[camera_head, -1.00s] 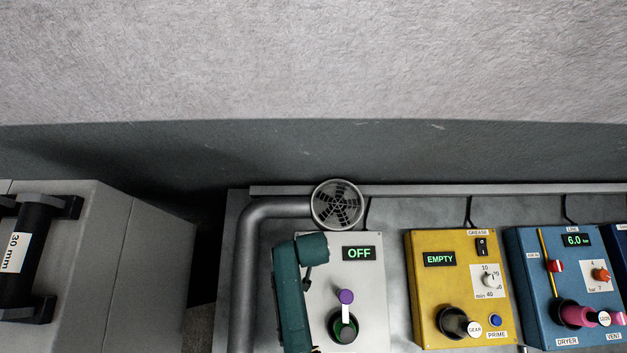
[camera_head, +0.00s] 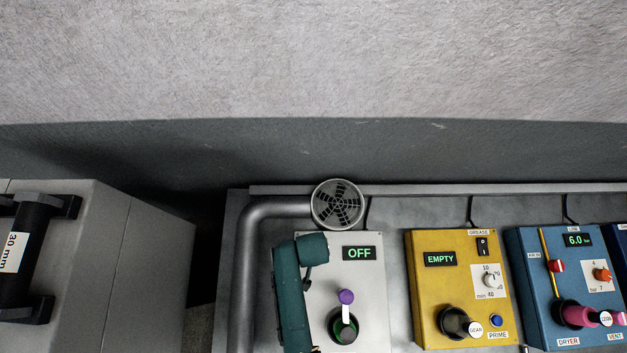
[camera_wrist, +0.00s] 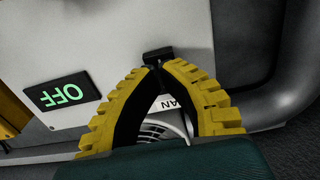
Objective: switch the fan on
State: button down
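The fan (camera_head: 338,205) is a round grey grille on a pipe above a pale panel (camera_head: 371,302). The panel's display (camera_head: 359,253) reads OFF in green. In the wrist view the display (camera_wrist: 63,93) is at left, and part of the fan grille (camera_wrist: 160,132) shows between my fingers. A small black switch (camera_wrist: 157,56) sits on the panel beside a label partly covered by my finger, its end reading "AN". My gripper (camera_wrist: 160,67) has yellow ribbed fingers with tips together at the switch's edge. Whether they touch it is unclear. In the head view my arm hides the switch.
The pale panel also carries a purple-topped lever (camera_head: 346,298) in a green-rimmed socket. A yellow grease panel (camera_head: 425,290) and a blue dryer panel (camera_head: 535,300) stand to the right. A grey pipe (camera_head: 250,235) bends down close to my arm's left.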

jog(key=shift+f+b, duration=0.95)
jog(key=shift+f, duration=0.5)
dwell(0.5)
notch_tip(320, 180, up, 7)
jog(key=p, duration=0.7)
jog(key=shift+r+p, duration=0.15)
jog(key=shift+p, duration=0.25)
